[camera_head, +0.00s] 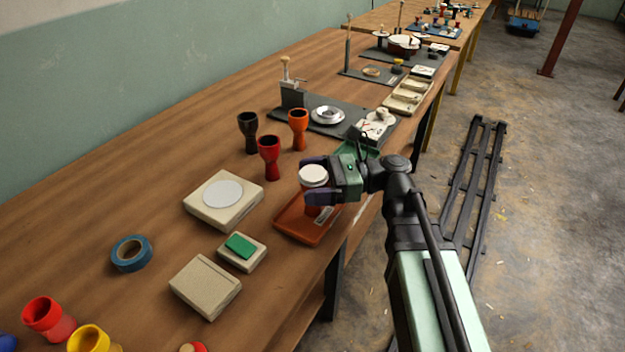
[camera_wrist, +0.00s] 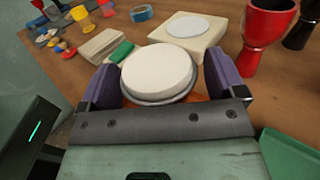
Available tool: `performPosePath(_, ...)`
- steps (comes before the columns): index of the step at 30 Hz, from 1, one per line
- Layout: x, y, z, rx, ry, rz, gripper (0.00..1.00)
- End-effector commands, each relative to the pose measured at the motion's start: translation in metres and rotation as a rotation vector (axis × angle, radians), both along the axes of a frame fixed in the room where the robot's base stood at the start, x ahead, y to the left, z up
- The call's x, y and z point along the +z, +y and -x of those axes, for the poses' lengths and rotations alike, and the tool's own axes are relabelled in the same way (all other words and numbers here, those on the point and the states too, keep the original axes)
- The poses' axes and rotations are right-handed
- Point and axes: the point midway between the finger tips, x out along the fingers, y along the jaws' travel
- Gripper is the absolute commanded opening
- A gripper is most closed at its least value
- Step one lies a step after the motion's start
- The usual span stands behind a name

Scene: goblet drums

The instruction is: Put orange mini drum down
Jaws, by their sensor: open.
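The orange mini drum has a round white head (camera_head: 313,175) and stands upright, apparently on the orange tray (camera_head: 290,228) near the table's front edge. Its lower body is mostly hidden by my gripper. In the wrist view its white head (camera_wrist: 158,72) with a grey rim fills the space between the fingers, with a bit of orange below. My gripper (camera_head: 312,181) is open, with one purple finger on each side of the drum; it also shows in the wrist view (camera_wrist: 160,62). I cannot tell whether either finger touches the drum.
Red (camera_head: 269,157), orange (camera_head: 298,128) and black (camera_head: 248,131) goblets stand behind the tray. A cream box with a white disc (camera_head: 223,195), a small box with a green top (camera_head: 240,248), a plain cream box (camera_head: 205,287) and blue tape (camera_head: 131,253) lie to the left.

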Motion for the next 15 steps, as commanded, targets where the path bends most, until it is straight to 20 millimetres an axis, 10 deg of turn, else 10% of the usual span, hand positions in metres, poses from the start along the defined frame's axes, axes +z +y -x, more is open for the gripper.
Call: performPosePath(15, 0.002, -0.107, -0.011, -0.003, 0.0, 0.0, 0.89)
